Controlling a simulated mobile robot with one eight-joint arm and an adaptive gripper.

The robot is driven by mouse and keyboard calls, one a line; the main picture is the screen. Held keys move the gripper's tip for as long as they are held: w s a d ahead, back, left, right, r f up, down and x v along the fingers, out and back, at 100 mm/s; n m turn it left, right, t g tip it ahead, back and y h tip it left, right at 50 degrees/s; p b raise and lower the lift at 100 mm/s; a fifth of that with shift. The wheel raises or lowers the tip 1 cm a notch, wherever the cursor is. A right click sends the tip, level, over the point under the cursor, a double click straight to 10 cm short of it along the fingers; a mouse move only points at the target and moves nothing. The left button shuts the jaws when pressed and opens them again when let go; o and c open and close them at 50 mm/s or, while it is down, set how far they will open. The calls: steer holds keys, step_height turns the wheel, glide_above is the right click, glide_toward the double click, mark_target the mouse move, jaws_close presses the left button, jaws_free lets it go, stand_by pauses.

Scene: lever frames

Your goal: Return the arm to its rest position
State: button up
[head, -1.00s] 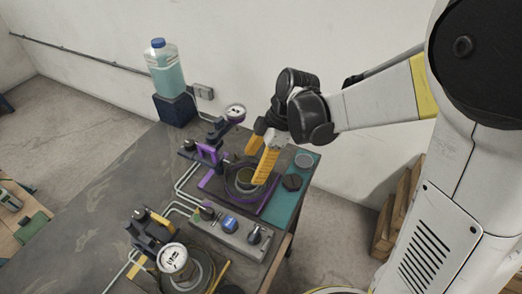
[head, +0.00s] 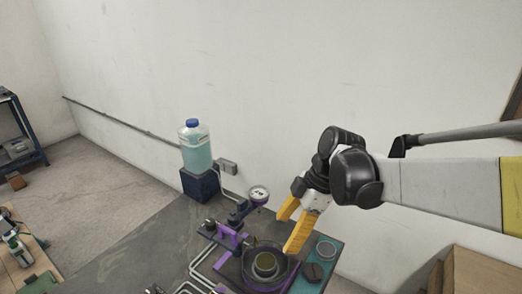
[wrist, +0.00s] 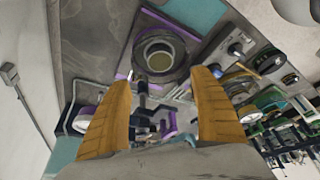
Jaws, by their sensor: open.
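My gripper (head: 292,232) has two yellow fingers, spread apart and empty. In the head view it hangs above the right part of the workbench, over the purple-framed fixture. My arm reaches in from the right edge. In the wrist view the open fingers (wrist: 163,105) point toward the bench, with nothing between their tips but the fixture below. A round dark cup (head: 266,264) with a pale rim sits in the fixture; it also shows in the wrist view (wrist: 160,56), beyond the fingertips. The gripper appears apart from it.
A bottle of teal liquid (head: 196,150) stands on a dark block (head: 198,185) at the bench's back. A dial gauge (head: 259,195) rises beside my gripper. The wall is close behind. A wooden crate (head: 470,270) is at lower right. A blue shelf (head: 22,140) stands far left.

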steer(key=s+d+r+m+t+h, duration=0.3)
steer(key=s+d+m+t, duration=0.4)
steer(key=m, duration=1.1)
steer(key=s+d+h, duration=0.1)
steer(key=s, duration=0.3)
steer(key=shift+d+r, duration=0.15)
steer(key=shift+d, duration=0.1)
